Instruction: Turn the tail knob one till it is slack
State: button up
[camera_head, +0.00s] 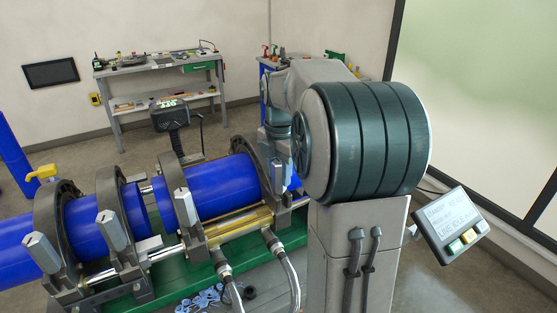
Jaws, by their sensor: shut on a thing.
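My gripper (277,158) points down at the right-hand clamp ring (245,160) of the pipe machine. It is shut on a grey knob at the top of that clamp. The fingers and the knob overlap and are small here, so the exact grip is hard to see. Three other grey faceted knobs stand on the clamps to the left: a near-left one (41,253), a middle one (112,230) and one by the pipe gap (185,207). Blue pipe (215,188) runs through the clamps. My arm hides the right end of the machine.
Hoses (285,268) rise in front of the green base (160,290). A tilted control panel (451,226) stands at right.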

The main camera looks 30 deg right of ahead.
jog(key=shift+n, duration=0.5)
